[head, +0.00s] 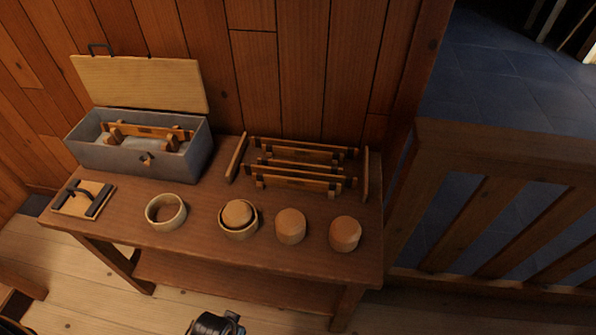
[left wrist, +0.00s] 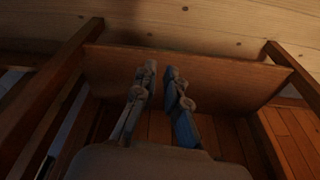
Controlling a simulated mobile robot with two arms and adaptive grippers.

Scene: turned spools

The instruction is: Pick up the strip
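Several long wooden strips (head: 300,168) lie side by side between two wooden end bars on the table's right half in the head view. Another wooden strip (head: 150,131) sits on supports inside the open grey box (head: 182,163) at the left. I cannot tell which strip is meant. In the left wrist view my left gripper (left wrist: 161,70) has its two fingers apart with nothing between them. It points at a wooden board with legs. A dark part of my arm (head: 215,323) shows at the bottom of the head view, well below the table. My right gripper is not in view.
The table (head: 190,195) also holds a wooden ring (head: 166,210), a ring with a plug in it (head: 239,214), two round blocks (head: 290,226) and a small board with dark bars (head: 83,198). The box lid stands open against the wall. A wooden railing (head: 510,170) is at the right.

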